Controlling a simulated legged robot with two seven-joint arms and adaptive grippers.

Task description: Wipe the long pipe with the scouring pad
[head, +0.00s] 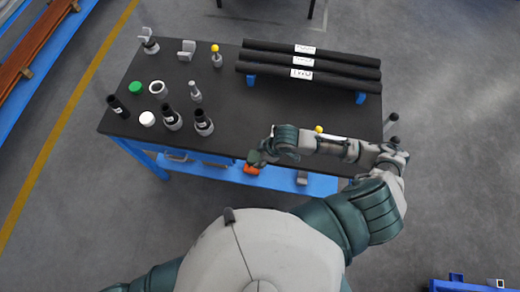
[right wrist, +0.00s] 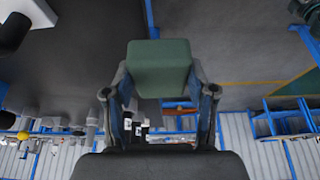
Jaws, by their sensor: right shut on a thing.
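Three long black pipes (head: 335,81) with white labels lie side by side across blue supports at the back right of the black table. My right gripper (head: 258,160) is over the table's front edge, in front of the pipes and apart from them. In the right wrist view, its two fingers are shut on the sides of a green scouring pad (right wrist: 160,67). In the head view the pad is small and hard to tell from the gripper. My left gripper is not in view; only part of that arm shows at the bottom left.
The black table (head: 285,110) has clear room in its middle. Several fittings and black-topped parts (head: 203,124) stand on its left half, with a green cap (head: 135,88) and a white cap (head: 147,118). An orange item (head: 251,169) is on the blue lower shelf (head: 220,172).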

